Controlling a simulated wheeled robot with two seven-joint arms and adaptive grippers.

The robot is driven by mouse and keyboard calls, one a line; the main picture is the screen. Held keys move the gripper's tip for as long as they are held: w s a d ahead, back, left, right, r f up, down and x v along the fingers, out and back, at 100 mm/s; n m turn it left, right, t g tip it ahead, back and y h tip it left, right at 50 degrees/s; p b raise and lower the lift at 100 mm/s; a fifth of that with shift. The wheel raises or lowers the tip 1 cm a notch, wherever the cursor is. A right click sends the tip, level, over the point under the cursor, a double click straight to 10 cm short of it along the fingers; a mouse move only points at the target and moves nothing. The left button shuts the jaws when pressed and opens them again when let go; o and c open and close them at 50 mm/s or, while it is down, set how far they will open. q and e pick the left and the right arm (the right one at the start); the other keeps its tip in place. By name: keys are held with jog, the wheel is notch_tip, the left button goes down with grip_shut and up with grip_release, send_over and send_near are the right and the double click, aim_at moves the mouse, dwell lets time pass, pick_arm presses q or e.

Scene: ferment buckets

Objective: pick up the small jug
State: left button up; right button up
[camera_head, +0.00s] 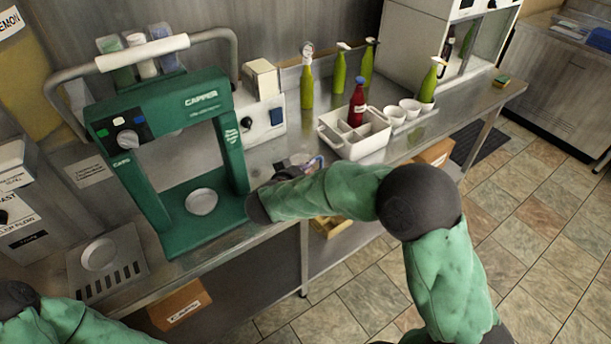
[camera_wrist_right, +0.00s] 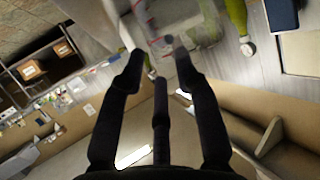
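What looks like the small jug, a clear vessel with red marks (camera_wrist_right: 148,28), shows in the right wrist view just beyond my fingertips. It is partly cut off and blurred, so I cannot tell its outline. In the head view a small clear and grey shape with blue and red on it (camera_head: 315,163) sits on the counter behind my right forearm and may be the same jug. My right gripper (camera_wrist_right: 158,72) is open, with its dark fingers spread and nothing clearly between them. In the head view my forearm mostly hides it. My left gripper is out of view.
A green capper (camera_head: 180,215) stands left of my right forearm. A white divided caddy (camera_head: 357,145) holds a red bottle (camera_head: 357,106), with white cups (camera_head: 395,116) beside it. Green bottles (camera_head: 307,88) stand behind. The metal counter's front edge runs below my forearm.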

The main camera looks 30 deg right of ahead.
jog(key=shift+x, duration=0.8)
jog(key=shift+c, duration=0.3)
grip_shut()
jog(key=shift+r, duration=0.2)
